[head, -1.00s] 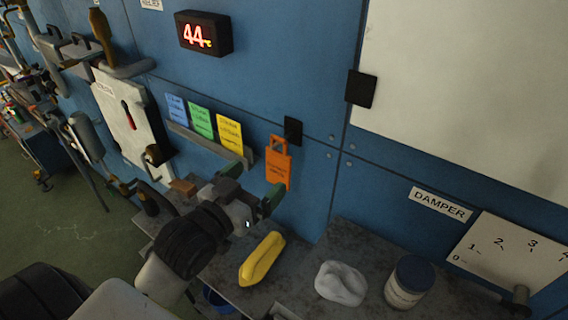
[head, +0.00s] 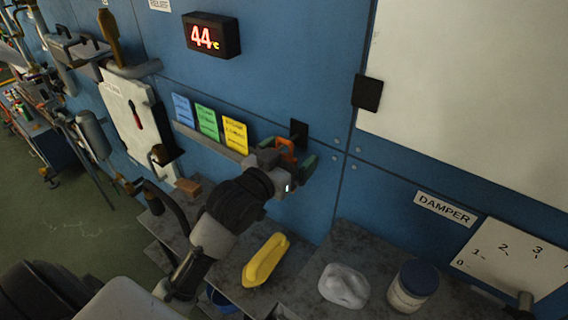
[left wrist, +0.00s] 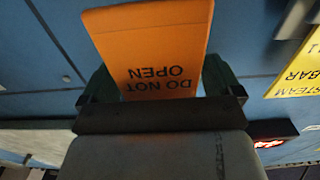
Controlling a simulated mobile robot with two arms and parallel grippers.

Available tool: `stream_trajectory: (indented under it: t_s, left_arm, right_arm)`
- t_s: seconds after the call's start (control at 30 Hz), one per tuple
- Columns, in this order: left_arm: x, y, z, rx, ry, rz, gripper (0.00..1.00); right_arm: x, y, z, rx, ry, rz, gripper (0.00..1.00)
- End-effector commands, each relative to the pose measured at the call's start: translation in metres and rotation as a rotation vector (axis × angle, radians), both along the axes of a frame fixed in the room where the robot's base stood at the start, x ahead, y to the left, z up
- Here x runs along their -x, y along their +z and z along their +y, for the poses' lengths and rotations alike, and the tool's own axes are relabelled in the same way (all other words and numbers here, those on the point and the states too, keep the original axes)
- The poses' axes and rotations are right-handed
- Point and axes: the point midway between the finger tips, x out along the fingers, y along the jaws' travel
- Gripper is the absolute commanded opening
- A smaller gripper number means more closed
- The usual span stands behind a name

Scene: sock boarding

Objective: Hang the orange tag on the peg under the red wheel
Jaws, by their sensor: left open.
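The orange tag (head: 287,146) hangs at the blue wall just below a small black plate (head: 299,130). In the head view my left gripper hides most of the tag. My left gripper (head: 284,164) is open, with its green fingers on either side of the tag. In the left wrist view the tag (left wrist: 150,40), lettered "DO NOT OPEN", lies between the open fingers of the gripper (left wrist: 158,82). I cannot tell whether the fingers touch it. The red wheel and its peg are not in view. My right gripper is not in view.
Blue, green and yellow cards (head: 235,134) stand in a wall rack left of the tag. A bench below holds a yellow object (head: 265,260), a white lump (head: 343,286) and a blue-lidded jar (head: 412,286). A 44-degree display (head: 211,36) is above.

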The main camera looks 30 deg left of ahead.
Motion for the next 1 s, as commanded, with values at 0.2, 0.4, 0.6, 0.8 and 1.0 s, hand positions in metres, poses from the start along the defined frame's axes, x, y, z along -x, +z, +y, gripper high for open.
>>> stream_trajectory:
  t_s: [0.2, 0.4, 0.6, 0.8, 1.0]
  left_arm:
    - [0.000, 0.000, 0.000, 0.000, 0.000, 0.000, 0.77]
    - [0.001, 0.000, 0.000, 0.000, 0.000, 0.000, 0.46]
    - [0.001, 0.000, 0.000, 0.000, 0.000, -0.001, 0.40]
    - [0.000, 0.003, 0.000, 0.000, 0.000, -0.005, 0.40]
    - [0.019, 0.003, 0.003, -0.001, 0.001, 0.000, 0.40]
  right_arm:
    - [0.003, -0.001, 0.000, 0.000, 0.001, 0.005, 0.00]
    - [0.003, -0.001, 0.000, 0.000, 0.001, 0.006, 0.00]
    - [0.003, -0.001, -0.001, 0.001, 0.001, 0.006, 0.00]
    - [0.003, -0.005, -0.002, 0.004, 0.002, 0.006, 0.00]
    - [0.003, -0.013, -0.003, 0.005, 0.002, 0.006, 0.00]
